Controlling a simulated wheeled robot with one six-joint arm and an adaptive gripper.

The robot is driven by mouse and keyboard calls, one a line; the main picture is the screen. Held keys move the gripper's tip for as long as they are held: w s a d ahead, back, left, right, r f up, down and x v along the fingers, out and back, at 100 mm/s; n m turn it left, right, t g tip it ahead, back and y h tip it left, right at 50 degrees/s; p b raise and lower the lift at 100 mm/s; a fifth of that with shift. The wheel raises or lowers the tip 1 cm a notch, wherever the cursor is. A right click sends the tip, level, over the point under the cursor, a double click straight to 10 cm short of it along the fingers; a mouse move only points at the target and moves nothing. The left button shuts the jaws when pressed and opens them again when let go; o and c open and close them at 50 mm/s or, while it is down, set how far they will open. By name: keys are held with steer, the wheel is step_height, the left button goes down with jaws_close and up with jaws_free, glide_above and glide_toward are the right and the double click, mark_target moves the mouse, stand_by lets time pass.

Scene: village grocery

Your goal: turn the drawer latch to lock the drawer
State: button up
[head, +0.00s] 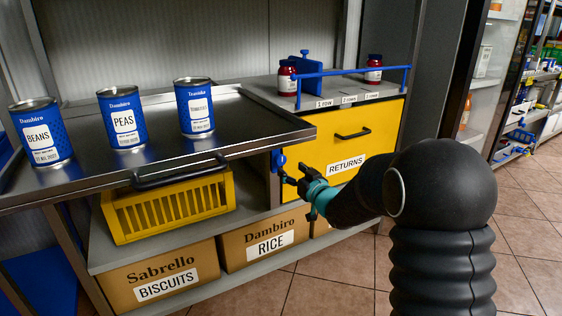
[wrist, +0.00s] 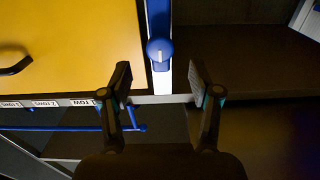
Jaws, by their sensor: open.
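The yellow drawer (head: 341,145) labelled RETURNS has a black bar handle (head: 352,134), and its front looks closed. The blue latch (head: 278,160) is beside the drawer's left edge in the head view, partly hidden by my gripper (head: 297,181). In the wrist view the latch's round blue knob (wrist: 160,48) sits on an upright strip beside the yellow drawer front (wrist: 75,45). My gripper (wrist: 160,80) is open, its fingers apart on either side of the strip below the knob in the picture. I see no contact with the knob. Whether the latch overlaps the drawer is unclear.
A metal counter (head: 235,118) with several blue cans stands left of the drawer. A yellow crate (head: 170,207) and cardboard boxes (head: 264,243) are beneath. A blue rail (head: 350,71) and two red jars are above the drawer. Tiled floor (head: 330,292) is clear in front.

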mark_target(282, 162)
steer(key=x, duration=0.7)
steer(key=shift+w+a, duration=0.15)
steer(key=shift+w, duration=0.05)
steer(key=c, duration=1.1)
steer(key=shift+c, duration=0.2)
